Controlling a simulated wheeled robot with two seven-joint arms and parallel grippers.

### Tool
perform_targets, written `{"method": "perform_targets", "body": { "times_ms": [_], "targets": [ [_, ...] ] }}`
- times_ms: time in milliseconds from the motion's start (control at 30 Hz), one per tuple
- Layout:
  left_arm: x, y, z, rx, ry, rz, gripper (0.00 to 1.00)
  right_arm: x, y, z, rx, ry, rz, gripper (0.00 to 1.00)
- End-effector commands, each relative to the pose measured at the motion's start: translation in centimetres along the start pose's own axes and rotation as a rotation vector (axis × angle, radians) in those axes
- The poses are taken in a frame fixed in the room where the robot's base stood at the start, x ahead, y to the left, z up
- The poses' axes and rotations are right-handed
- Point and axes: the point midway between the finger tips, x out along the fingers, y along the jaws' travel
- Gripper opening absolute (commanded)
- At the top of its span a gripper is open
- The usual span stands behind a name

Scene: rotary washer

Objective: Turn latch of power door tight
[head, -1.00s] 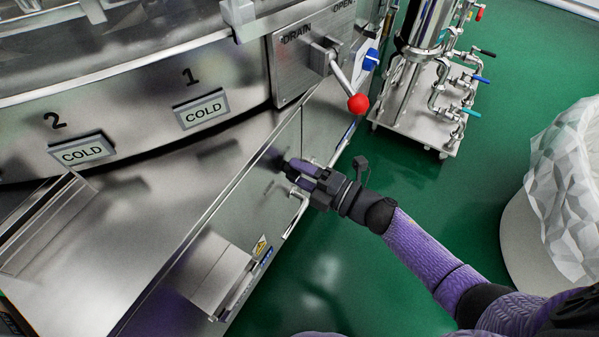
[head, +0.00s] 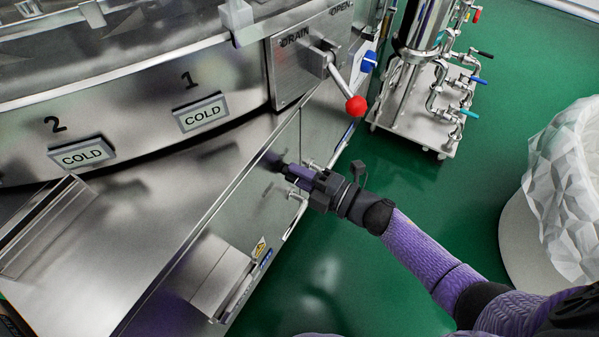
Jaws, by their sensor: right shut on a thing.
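The power door is a steel panel (head: 240,212) on the washer's side, below the curved drum front. My right gripper (head: 284,170) reaches in from the lower right, with its fingertips against this panel near its upper right part. It is shut on the latch, which is small and mostly hidden by the fingers, so its angle cannot be told. My left gripper is not in view.
A drain lever with a red ball (head: 356,106) hangs from a plate above my right gripper. A wheeled steel stand (head: 418,105) with pipes and valves is behind it. A white-lined bin (head: 565,190) stands at the right. The green floor between is clear.

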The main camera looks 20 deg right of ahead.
Motion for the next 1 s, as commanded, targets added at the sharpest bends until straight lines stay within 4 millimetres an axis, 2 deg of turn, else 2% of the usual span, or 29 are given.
{"method": "perform_targets", "body": {
  "times_ms": [500, 1000],
  "targets": [
    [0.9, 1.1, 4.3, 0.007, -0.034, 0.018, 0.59, 0.0, 0.1, 0.0, 0.441, 0.001, -0.001, 0.00],
    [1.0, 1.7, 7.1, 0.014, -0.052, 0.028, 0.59, 0.0, 0.0, 0.0, 0.916, -0.001, -0.001, 0.00]
  ]
}}
